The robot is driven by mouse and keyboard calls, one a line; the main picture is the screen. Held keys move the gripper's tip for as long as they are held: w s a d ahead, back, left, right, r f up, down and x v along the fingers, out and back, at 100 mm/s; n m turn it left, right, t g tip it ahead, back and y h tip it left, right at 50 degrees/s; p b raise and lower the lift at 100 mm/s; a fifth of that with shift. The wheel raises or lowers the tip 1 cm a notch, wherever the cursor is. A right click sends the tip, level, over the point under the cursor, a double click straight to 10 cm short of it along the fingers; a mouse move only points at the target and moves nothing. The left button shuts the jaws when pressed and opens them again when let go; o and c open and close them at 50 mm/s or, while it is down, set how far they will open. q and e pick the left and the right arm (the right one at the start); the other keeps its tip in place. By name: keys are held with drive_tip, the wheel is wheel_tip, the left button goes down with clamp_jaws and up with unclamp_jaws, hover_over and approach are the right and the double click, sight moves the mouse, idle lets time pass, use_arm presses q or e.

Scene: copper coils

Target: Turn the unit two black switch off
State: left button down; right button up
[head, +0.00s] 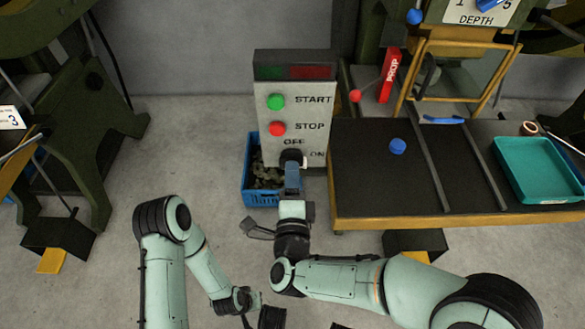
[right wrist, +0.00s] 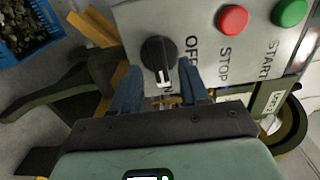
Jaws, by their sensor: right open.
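The black switch (head: 291,157) is a round knob low on a grey control panel (head: 268,115), with OFF printed above it and ON to its right in the head view. In the right wrist view the knob (right wrist: 157,53) has a white mark at its lower end, on the ON side and not toward the OFF label. My right gripper (head: 291,178) is at the knob in the head view.
A green START button (head: 276,102) and a red STOP button (head: 277,129) sit above the switch. A blue crate (head: 262,199) with metal scraps stands below the panel. A dark-topped bench (head: 372,180) with a teal tray (head: 541,170) is at the right.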

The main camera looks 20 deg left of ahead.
use_arm(q)
drive_tip(key=shift+s+f, duration=0.3)
use_arm(e)
drive_tip(key=shift+x, duration=1.45)
clamp_jaws()
